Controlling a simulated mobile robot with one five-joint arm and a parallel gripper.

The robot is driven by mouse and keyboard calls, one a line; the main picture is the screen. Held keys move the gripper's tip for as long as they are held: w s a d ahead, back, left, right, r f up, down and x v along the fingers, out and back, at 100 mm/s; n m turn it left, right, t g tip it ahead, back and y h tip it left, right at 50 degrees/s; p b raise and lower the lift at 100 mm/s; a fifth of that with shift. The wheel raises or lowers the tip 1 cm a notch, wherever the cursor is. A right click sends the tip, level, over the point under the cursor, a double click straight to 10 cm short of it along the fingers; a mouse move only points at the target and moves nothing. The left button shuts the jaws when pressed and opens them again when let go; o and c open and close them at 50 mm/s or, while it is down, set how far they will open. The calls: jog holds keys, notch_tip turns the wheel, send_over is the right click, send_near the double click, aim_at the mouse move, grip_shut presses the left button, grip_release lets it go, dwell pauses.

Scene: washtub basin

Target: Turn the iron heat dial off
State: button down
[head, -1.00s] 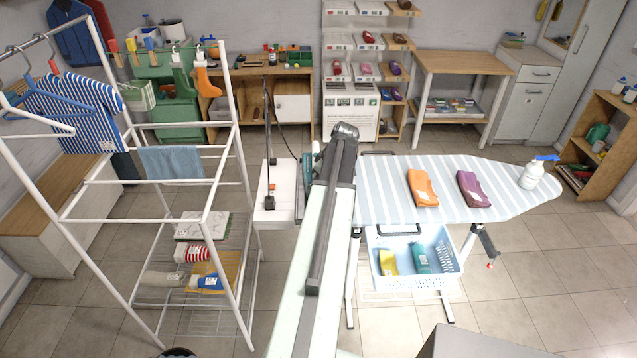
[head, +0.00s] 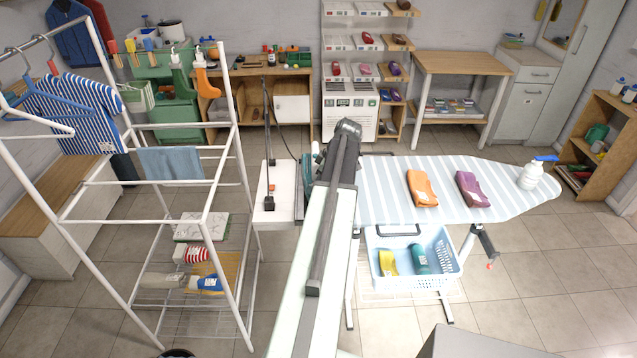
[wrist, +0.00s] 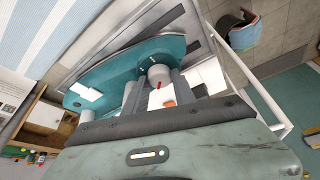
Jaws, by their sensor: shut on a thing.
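The teal iron (wrist: 105,75) lies at the end of the ironing board in the wrist view. Its round grey-white heat dial (wrist: 158,73) has a small red mark by it, between the fingers of my gripper (wrist: 156,84). My gripper is shut on the dial, one finger on each side. I cannot read the dial's setting. In the head view my arm hides most of the iron; a sliver of teal (head: 307,168) shows left of the arm.
The striped ironing board (head: 390,185) carries an orange folded cloth (head: 422,188), a purple one (head: 472,189) and a white spray bottle (head: 530,177). A blue basket (head: 445,272) sits below. A white drying rack (head: 238,160) stands left. Floor at the right is clear.

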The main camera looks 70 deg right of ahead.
jog(key=c, duration=1.3)
grip_release()
jog(key=p+v, duration=0.7)
jog(key=shift+s+r, duration=0.15)
jog(key=shift+r, duration=0.25)
